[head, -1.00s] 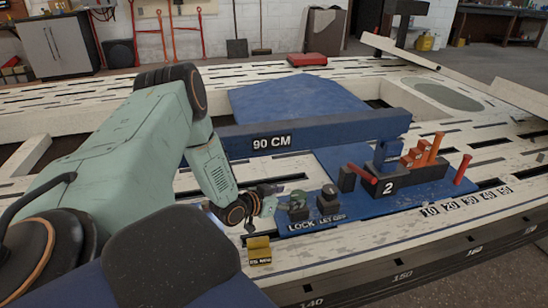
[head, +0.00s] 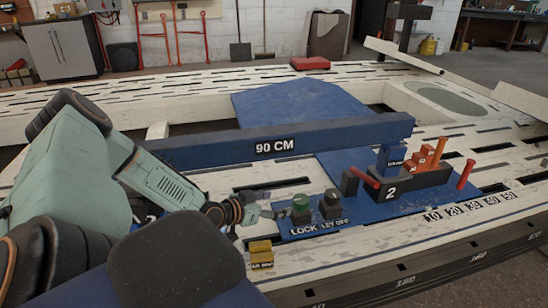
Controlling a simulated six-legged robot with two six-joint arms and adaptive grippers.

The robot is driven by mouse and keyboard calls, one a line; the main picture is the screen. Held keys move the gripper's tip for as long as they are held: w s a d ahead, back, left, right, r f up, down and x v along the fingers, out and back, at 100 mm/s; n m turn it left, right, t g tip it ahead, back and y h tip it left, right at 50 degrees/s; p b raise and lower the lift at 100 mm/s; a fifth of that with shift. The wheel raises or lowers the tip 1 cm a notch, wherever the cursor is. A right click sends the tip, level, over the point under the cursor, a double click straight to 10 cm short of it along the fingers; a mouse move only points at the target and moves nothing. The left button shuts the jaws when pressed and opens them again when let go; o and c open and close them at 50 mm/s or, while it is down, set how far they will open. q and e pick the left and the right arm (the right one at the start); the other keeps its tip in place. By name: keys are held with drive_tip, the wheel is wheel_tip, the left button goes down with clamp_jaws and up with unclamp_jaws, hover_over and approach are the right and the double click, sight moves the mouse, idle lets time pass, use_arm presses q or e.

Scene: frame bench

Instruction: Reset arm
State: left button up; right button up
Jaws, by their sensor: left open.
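My left gripper (head: 262,213) is open, low over the white slotted bench, just left of the blue control plate (head: 290,232). Its tips are close to the green-topped button (head: 300,204) marked LOCK; I cannot tell whether they touch it. A black button (head: 330,204) marked LET OFF stands to its right. A blue beam (head: 215,148) marked 90 CM spans the bench behind. A red lever (head: 365,178) leans left from a black block (head: 410,186) marked 2. My right gripper is not in view.
A small yellow block (head: 260,254) sits near the bench's front edge, below the gripper. Orange-red stepped pieces (head: 425,158) and a red peg (head: 466,174) stand to the right. A flat red case (head: 310,63) lies at the back.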

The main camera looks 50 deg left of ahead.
use_arm(q)
drive_tip(key=shift+d, duration=0.15)
idle(0.7)
drive_tip(key=s+d+f+n+g+h, duration=0.1)
drive_tip(key=s+d+f+n+g, duration=0.2)
drive_tip(key=d, duration=0.6)
drive_tip(key=s+d+f+n+g, duration=0.2)
drive_tip(key=s+d+n+g, duration=0.15)
drive_tip(key=d, duration=0.55)
drive_tip(key=s+d+f+m+g, duration=0.2)
drive_tip(key=s+d, duration=0.1)
drive_tip(key=s, duration=0.4)
drive_tip(key=s+d+f+m+g+y, duration=0.1)
drive_tip(key=s+d+m+g, duration=0.15)
drive_tip(key=s, duration=0.45)
drive_tip(key=s+d+f+m+g, duration=0.1)
drive_tip(key=s+d+f+g, duration=0.1)
drive_tip(key=s, duration=0.5)
wheel_tip(320, 180, up, 12)
drive_tip(key=p, duration=1.2)
